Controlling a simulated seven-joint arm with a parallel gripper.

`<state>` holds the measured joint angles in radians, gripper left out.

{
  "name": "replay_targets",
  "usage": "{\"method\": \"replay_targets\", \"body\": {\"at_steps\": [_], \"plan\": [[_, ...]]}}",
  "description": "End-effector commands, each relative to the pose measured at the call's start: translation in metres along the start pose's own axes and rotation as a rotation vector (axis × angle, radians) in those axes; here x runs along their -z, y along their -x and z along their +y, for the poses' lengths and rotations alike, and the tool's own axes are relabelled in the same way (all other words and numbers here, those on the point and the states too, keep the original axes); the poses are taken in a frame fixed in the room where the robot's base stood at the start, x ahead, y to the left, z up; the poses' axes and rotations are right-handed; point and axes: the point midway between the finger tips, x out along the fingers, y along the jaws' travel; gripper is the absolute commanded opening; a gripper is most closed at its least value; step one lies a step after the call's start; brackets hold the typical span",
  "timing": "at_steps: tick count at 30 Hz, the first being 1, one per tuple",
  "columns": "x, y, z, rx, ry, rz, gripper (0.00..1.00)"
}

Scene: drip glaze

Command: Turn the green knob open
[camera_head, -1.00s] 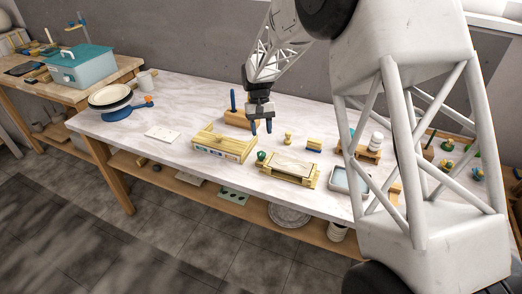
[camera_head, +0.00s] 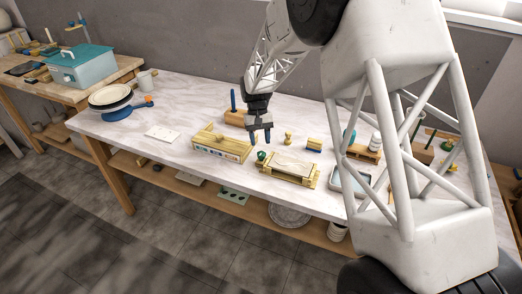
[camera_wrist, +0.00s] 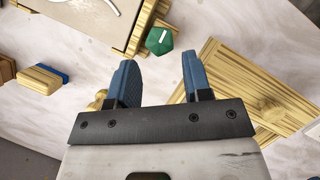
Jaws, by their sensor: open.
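The green knob (camera_head: 261,155) is a small faceted piece at the left end of a wooden frame holding a pale slab (camera_head: 292,165). In the wrist view the green knob (camera_wrist: 160,40) shows a short white mark on its top, just ahead of and between my fingertips. My gripper (camera_head: 260,137) is open and empty, its blue fingers pointing down above the table, a little behind the knob. In the wrist view my gripper (camera_wrist: 158,65) has its two blue fingers spread apart, and the knob is not between them.
A slatted wooden box (camera_head: 222,146) stands close to the left of the knob. A yellow peg (camera_head: 288,138) and a blue-and-yellow block (camera_head: 314,144) stand behind the frame. A wooden block with a blue post (camera_head: 236,117) is behind my gripper. A grey tray (camera_head: 350,180) lies to the right.

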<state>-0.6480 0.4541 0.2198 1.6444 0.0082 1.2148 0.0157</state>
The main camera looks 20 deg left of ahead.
Motion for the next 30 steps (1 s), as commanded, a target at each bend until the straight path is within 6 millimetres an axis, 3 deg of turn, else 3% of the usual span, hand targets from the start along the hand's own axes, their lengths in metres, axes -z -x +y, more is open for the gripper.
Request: {"method": "replay_targets", "body": {"at_steps": [10, 23, 30], "plan": [[0.0, -0.037, 0.0, 0.0, 0.0, -0.002, 0.45], [0.0, -0.044, 0.0, 0.0, 0.0, -0.001, 0.45], [0.0, -0.044, 0.0, 0.0, 0.0, -0.001, 0.11]]}}
